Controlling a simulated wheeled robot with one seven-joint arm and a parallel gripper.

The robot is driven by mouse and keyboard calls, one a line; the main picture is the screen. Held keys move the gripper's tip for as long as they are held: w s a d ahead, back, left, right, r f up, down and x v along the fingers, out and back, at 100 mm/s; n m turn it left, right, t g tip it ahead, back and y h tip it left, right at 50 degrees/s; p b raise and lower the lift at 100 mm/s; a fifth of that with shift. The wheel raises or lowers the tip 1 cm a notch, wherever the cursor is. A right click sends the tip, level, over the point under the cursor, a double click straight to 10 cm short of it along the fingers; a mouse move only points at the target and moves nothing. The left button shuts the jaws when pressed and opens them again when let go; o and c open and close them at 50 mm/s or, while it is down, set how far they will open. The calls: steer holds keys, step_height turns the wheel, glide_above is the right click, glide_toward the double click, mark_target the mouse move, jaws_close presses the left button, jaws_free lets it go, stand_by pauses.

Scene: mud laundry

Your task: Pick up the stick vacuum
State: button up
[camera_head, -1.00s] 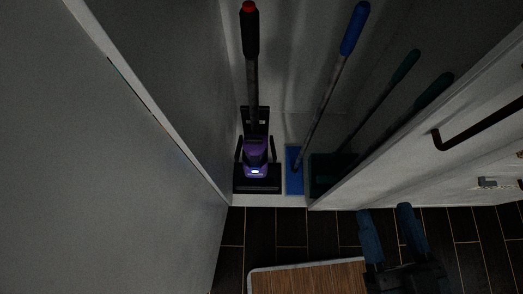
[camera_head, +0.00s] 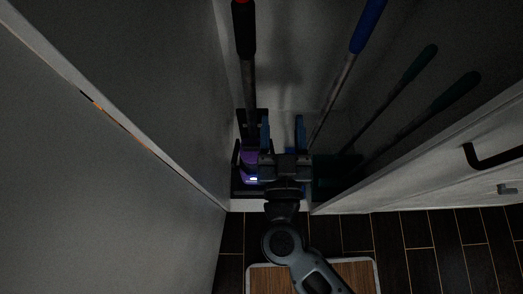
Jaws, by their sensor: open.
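The stick vacuum (camera_head: 248,90) stands upright at the left inside a narrow closet. It has a black grip with a red top, a grey tube and a purple body with a small light. My gripper (camera_head: 283,122) reaches into the closet just right of the vacuum's tube. Its two blue fingers are spread apart, and I see nothing held between them. The left finger is close to the tube; I cannot tell whether it touches. My gripper covers part of the vacuum's body and floor head.
A blue-handled mop (camera_head: 351,62) leans just right of my gripper. Two green-handled tools (camera_head: 407,75) stand further right. The closet's left wall (camera_head: 175,90) and a white door with a black handle (camera_head: 492,158) bound the opening. A wooden mat (camera_head: 352,272) lies on the dark floor.

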glide_toward(248, 84)
steer(key=w, duration=0.2)
steer(key=shift+n+g, duration=0.3)
steer(key=shift+g, duration=0.1)
steer(key=shift+w+d+r+b, duration=0.1)
steer(key=shift+w+b, duration=0.2)
steer(key=shift+w, duration=1.7)
steer(key=shift+w+d+r+b, duration=0.1)
steer(key=shift+w+b, duration=0.2)
steer(key=shift+w, duration=1.75)
steer(key=shift+c, duration=0.3)
jaws_close()
steer(key=shift+r, duration=0.2)
